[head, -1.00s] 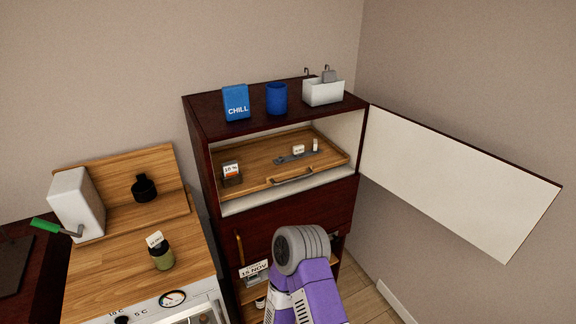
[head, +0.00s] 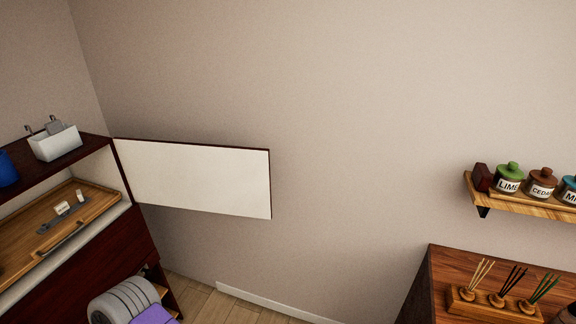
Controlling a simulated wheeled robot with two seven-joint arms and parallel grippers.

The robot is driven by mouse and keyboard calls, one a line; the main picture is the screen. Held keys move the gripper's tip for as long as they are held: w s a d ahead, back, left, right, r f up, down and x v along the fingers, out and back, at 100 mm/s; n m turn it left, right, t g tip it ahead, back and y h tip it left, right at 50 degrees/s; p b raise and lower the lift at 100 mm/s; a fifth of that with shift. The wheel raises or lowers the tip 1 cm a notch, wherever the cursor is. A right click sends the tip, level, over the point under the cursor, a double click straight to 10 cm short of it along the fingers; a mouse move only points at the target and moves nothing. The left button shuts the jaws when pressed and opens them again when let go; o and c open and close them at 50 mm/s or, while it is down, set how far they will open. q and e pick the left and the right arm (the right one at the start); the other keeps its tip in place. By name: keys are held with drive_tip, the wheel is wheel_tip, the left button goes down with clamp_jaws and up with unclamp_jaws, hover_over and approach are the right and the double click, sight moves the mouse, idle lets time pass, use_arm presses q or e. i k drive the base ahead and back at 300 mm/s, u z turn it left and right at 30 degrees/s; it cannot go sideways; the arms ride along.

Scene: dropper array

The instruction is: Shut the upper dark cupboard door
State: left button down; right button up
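The upper cupboard door (head: 195,178) stands wide open in the head view, its white inner face toward me and its dark edge along the top and right side. It is hinged at the right side of the dark cupboard (head: 110,240) at the left. The upper compartment is open, with a wooden tray (head: 100,199) inside. A grey and purple part of my arm shows at the bottom left, in front of the cupboard and below the door, apart from it. Neither gripper's fingers are in view.
A white bin (head: 55,145) and a blue cup (head: 7,168) stand on the cupboard top. At right, a wall shelf (head: 525,203) holds labelled jars above a wooden cabinet (head: 440,285) with reed sticks. Bare wall and floor lie between.

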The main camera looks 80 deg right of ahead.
sight(224, 179)
drive_tip(key=u, duration=0.05)
drive_tip(key=k, duration=0.4)
drive_tip(key=z, duration=2.75)
drive_tip(key=i, duration=1.6)
drive_tip(key=u, duration=0.95)
